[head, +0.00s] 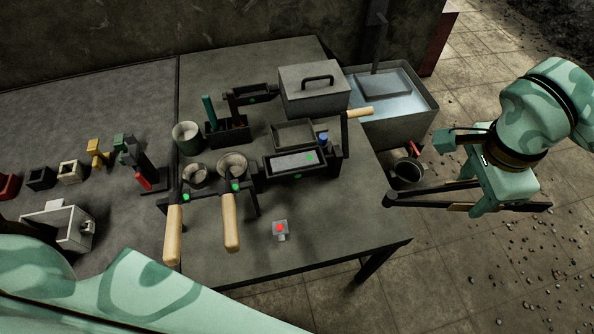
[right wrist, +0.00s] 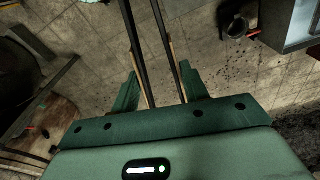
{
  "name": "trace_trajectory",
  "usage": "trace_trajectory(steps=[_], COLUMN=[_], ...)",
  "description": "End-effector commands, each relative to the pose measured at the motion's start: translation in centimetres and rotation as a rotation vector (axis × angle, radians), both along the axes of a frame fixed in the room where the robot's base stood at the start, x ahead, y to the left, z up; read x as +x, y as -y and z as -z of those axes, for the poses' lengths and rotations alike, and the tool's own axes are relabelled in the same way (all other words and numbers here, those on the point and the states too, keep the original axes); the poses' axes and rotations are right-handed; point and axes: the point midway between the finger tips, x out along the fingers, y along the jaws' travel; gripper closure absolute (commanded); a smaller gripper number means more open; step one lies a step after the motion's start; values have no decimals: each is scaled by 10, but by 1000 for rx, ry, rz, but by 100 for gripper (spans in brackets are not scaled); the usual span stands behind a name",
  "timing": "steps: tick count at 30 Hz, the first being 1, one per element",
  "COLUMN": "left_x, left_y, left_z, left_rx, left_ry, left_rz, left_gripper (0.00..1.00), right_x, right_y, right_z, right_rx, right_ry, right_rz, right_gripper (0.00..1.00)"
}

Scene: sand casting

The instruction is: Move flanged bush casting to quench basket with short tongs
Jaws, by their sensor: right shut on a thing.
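My right gripper (head: 466,194) is off the table's right side, over the floor, shut on the short tongs (head: 415,199). In the right wrist view the tongs' two dark bars (right wrist: 144,45) run out between the gripper's fingers (right wrist: 160,82), spaced apart. I see nothing between the bars, but their far ends are cut off there. A small grey block with a red spot (head: 281,235) sits near the table's front edge; I cannot tell if it is the flanged bush casting. A water-filled tank (head: 420,123) stands behind right; I cannot make out the quench basket. My left gripper is not in view.
The table (head: 330,235) holds two wooden-handled ladles (head: 231,220), a dark flask (head: 270,178) and a lidded grey box (head: 314,98). A dark bucket (head: 407,172) stands by its right edge. The table's front right is clear.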

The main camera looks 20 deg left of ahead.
Motion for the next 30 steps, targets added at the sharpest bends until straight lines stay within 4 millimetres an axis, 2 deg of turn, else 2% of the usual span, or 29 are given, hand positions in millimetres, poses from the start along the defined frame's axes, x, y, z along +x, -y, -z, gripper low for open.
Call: trace_trajectory(steps=[3,6,9,12,17,30], left_x=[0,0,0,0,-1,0], left_y=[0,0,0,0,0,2], left_z=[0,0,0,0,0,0], left_rx=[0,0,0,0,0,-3], left_ry=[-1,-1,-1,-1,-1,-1], left_rz=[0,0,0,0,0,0], left_gripper=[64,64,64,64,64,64], right_x=[-16,-30,-40,-47,-51,-51], right_y=[22,35,44,49,51,51], right_z=[-21,-33,-41,-46,-48,-48], right_rx=[1,2,0,1,1,1], right_ry=[4,4,4,1,0,0], right_rz=[-400,-699,-922,-1063,-1144,-1144], right_gripper=[61,61,61,61,61,61])
